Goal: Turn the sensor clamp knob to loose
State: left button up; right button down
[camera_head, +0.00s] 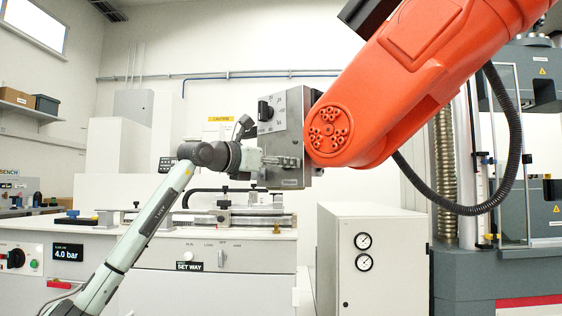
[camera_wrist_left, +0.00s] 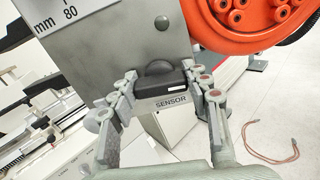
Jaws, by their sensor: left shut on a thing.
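The sensor clamp knob (camera_wrist_left: 160,78) is black with a rounded raised grip, above a label reading SENSOR. It sits low on the face of a grey metal housing (camera_wrist_left: 135,45), which also shows in the head view (camera_head: 291,115). My left gripper (camera_wrist_left: 160,83) has one finger on each side of the knob and is shut on it. In the head view my left gripper (camera_head: 296,162) reaches in from the left in front of the housing's lower part, and the knob cannot be made out there. My right gripper is not in view.
A large orange robot arm (camera_head: 420,60) comes from the upper right and ends against the housing, with a black hose (camera_head: 515,150) hanging below. A bench (camera_head: 245,256) stands below, and a white cabinet with gauges (camera_head: 345,230) to its right. A reddish cable (camera_wrist_left: 275,158) lies on the floor.

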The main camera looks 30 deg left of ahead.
pick_arm(q)
jog(key=shift+n, duration=1)
jog(key=n, duration=0.5)
jog(key=shift+p, duration=0.4)
jog(key=n, duration=0.3)
jog(key=shift+f+n, duration=0.1)
jog(key=shift+n, duration=0.9)
jog(key=n, duration=0.3)
jog(key=shift+p, duration=0.3)
jog(key=shift+n, duration=1)
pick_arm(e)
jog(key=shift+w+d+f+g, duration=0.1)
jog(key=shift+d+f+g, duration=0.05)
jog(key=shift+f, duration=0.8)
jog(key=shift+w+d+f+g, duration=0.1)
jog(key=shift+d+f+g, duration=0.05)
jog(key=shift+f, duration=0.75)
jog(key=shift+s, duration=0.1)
